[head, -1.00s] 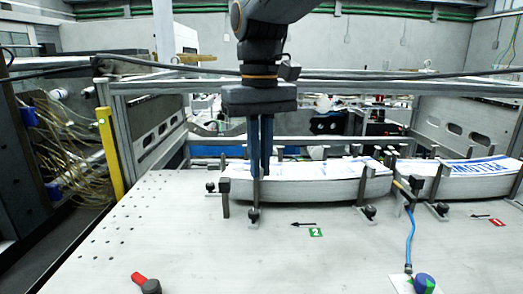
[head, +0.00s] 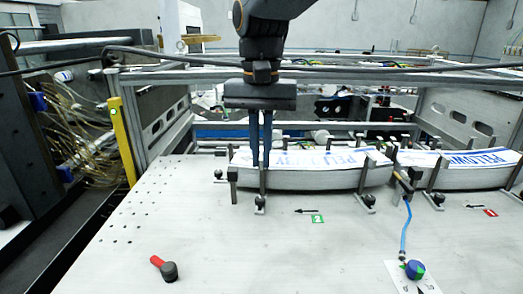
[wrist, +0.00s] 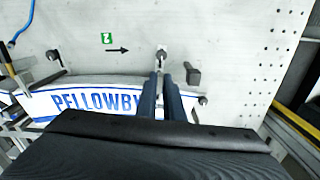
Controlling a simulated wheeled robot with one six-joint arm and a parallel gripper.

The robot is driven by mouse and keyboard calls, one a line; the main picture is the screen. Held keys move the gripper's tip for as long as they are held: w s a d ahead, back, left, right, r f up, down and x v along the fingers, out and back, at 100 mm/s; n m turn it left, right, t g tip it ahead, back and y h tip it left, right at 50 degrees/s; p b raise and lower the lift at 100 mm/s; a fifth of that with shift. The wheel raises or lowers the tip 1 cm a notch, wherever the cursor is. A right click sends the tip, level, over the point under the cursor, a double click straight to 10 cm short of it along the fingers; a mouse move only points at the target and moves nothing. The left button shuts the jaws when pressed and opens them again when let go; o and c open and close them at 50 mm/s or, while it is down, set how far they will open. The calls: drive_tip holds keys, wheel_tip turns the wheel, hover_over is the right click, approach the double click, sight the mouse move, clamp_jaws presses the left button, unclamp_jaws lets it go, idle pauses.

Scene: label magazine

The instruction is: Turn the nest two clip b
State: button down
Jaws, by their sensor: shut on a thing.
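Nest two, marked by a green 2 label (head: 317,219), holds a curved stack of white labels with blue print (head: 335,178). A slim dark clip post with a black knob at its foot (head: 259,203) stands at the stack's front, left of the label. My gripper (head: 260,165) points down over the stack's left end, shut on the upper part of this clip. The wrist view shows my fingers (wrist: 165,82) around the post, with its knob (wrist: 161,56) just beyond. No letter is readable on the clip. The fingers hide the clip's top.
Another front clip (head: 368,200) stands to the right, and a square post (head: 232,187) to the left. The neighbouring stack (head: 470,177) has a red label (head: 490,212). A blue hose (head: 407,228) and a red-handled knob (head: 167,268) are on the table.

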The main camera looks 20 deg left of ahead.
sight(261, 158)
drive_tip(key=shift+r, duration=0.1)
drive_tip(key=c, duration=1.9)
unclamp_jaws()
drive_tip(key=shift+o, duration=0.2)
wheel_tip(261, 158, up, 6)
drive_tip(key=shift+r+b, duration=0.25)
drive_tip(key=shift+b, duration=1)
drive_tip(key=shift+r, duration=0.6)
